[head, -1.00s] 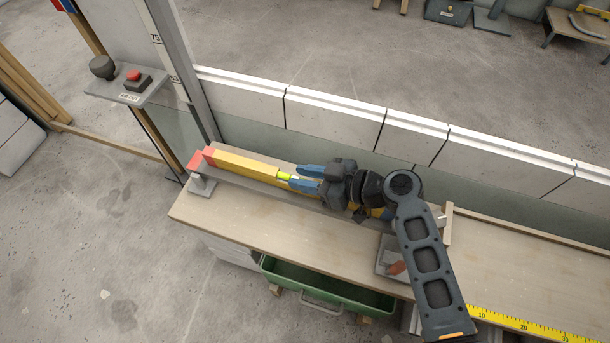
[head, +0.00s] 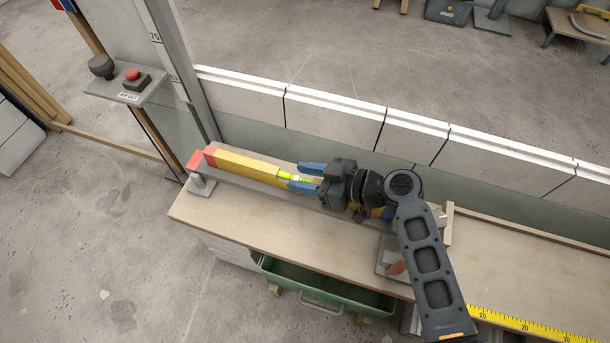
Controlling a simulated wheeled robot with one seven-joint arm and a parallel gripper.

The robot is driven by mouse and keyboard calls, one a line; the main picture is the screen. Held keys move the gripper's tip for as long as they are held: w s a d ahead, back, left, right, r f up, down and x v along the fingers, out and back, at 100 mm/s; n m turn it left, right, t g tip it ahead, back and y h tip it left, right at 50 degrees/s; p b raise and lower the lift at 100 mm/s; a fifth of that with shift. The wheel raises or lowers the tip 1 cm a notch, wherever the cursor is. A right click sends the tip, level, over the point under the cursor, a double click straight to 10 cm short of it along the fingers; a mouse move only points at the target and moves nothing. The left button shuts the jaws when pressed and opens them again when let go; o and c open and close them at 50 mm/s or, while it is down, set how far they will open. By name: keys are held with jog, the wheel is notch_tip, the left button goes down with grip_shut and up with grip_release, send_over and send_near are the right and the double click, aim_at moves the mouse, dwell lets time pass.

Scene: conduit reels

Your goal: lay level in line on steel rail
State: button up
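The long yellow level (head: 245,167) has a red end and a bright green vial at its middle. It lies lengthwise along the grey steel rail (head: 262,187) on the bench, and its sides look parallel to the rail. My gripper (head: 308,177) is open, with one blue finger on each side of the level close to the vial. The fingers look apart from the level's sides. My gripper and arm hide the level's right part and much of the rail there. I cannot tell whether the level's whole underside touches the rail.
A low white wall (head: 335,125) runs behind the bench (head: 270,222). A green bin (head: 330,289) is below.

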jog(key=shift+o, duration=1.4)
jog(key=v, duration=0.7)
jog(key=shift+s+d+r, duration=0.1)
jog(key=shift+s+d, duration=0.1)
jog(key=shift+d, duration=0.15)
jog(key=shift+s, duration=0.1)
